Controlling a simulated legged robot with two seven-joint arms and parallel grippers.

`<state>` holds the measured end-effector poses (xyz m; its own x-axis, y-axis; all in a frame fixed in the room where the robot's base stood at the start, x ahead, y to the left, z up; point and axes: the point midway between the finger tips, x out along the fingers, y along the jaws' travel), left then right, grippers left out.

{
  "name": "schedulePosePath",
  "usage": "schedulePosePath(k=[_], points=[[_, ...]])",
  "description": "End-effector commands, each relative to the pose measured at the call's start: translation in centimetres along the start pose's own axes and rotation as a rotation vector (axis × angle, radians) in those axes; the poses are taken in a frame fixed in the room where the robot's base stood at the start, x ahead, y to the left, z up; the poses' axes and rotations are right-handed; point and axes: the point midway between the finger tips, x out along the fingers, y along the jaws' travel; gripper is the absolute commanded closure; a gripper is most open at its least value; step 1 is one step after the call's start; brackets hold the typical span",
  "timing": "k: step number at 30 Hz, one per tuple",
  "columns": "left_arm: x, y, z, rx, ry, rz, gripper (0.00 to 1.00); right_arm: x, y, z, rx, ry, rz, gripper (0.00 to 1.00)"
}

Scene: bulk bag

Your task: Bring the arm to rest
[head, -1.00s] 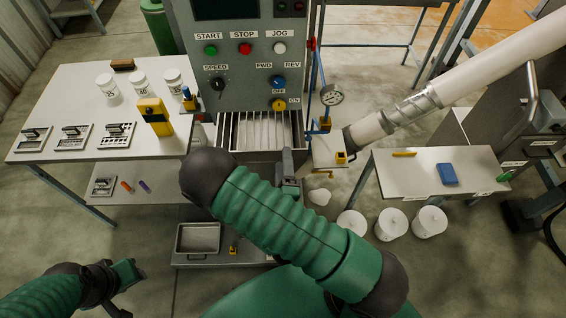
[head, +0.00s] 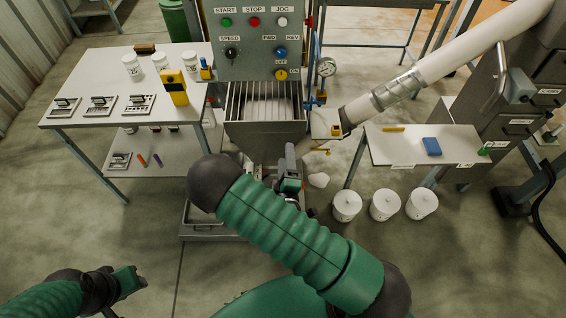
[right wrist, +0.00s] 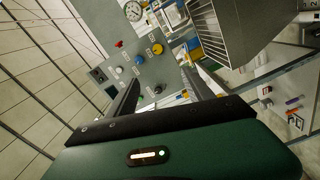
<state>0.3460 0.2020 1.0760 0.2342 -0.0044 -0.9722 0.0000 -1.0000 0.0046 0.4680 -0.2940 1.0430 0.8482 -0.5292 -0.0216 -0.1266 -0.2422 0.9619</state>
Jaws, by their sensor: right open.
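My right arm, with a green ribbed sleeve (head: 290,235), crosses the lower middle of the head view. My right gripper (head: 291,170) shows behind it, in front of and below the hopper (head: 262,127), partly hidden by the arm. In the right wrist view the right gripper (right wrist: 160,88) has its two dark fingers apart with nothing between them. The control panel (right wrist: 150,65) and the hopper lie beyond the fingers. My left gripper (head: 130,280) is at the lower left of the head view over the floor, with no object visible in it; its jaw opening is unclear.
A white table (head: 110,75) with jars, a yellow device (head: 175,88) and metal stamps stands left. A small right table (head: 400,155) holds a blue block (head: 432,146). White tubs (head: 385,205) stand on the floor below it. Floor between left gripper and left table is clear.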

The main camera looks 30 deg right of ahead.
Motion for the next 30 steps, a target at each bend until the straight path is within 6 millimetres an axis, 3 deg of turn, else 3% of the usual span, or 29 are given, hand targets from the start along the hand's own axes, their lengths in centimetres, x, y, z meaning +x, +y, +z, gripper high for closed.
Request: schedulePosePath(k=[13, 17, 19, 21, 23, 26, 30], points=[[0.1, 0.0, 0.0, 0.0, 0.0, 0.0, 0.64, -0.2, -0.2, -0.4, 0.026, -0.012, -0.018, 0.4], [0.5, 0.0, 0.1, 0.0, 0.0, 0.0, 0.64, 0.3, -2.8, -0.4, 0.246, -0.119, -0.207, 0.4], [0.8, 0.0, 0.2, 0.0, 0.0, 0.0, 0.64, -0.1, -4.9, -1.5, 0.434, -0.203, -0.386, 0.4], [1.2, 0.0, 0.3, 0.0, 0.0, 0.0, 0.64, -1.7, -6.3, -3.2, 0.606, -0.288, -0.585, 0.4], [1.5, 0.0, 0.3, 0.0, 0.0, 0.0, 0.64, -3.7, -6.6, -4.7, 0.711, -0.355, -0.745, 0.4], [1.9, 0.0, 0.5, 0.0, 0.0, 0.0, 0.64, -7.8, -5.2, -5.9, 0.795, -0.472, -0.968, 0.4], [2.3, 0.0, 0.5, 0.0, 0.0, 0.0, 0.64, -12.9, -2.0, -4.5, 0.769, -0.633, -1.124, 0.4]])
